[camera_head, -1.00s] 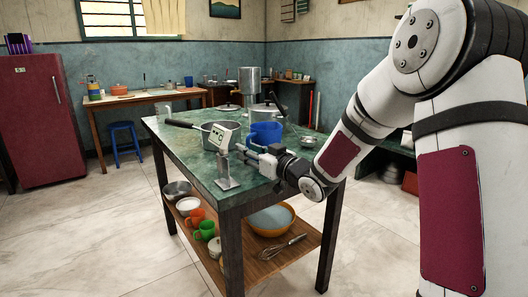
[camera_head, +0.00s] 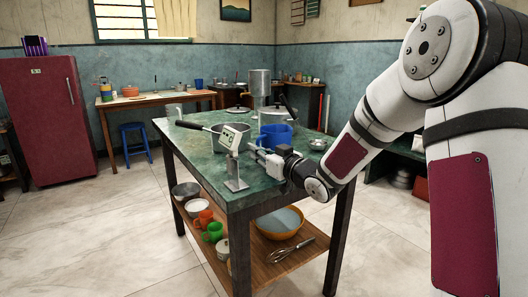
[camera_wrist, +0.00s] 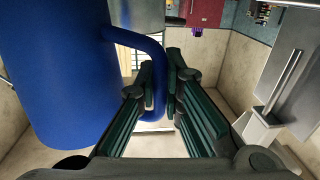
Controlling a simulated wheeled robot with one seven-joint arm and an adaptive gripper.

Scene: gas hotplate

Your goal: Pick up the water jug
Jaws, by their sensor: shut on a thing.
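The blue water jug (camera_head: 275,138) stands upright at the table's right front part, behind my gripper (camera_head: 258,153). In the wrist view the jug (camera_wrist: 60,75) fills the left side, and its handle (camera_wrist: 155,50) curves out to the right. My gripper (camera_wrist: 160,85) has its dark green fingers on both sides of this handle and is shut on it. I cannot tell whether the jug's base touches the table, as the gripper and a stand partly block the view.
Floor left of the table is clear.

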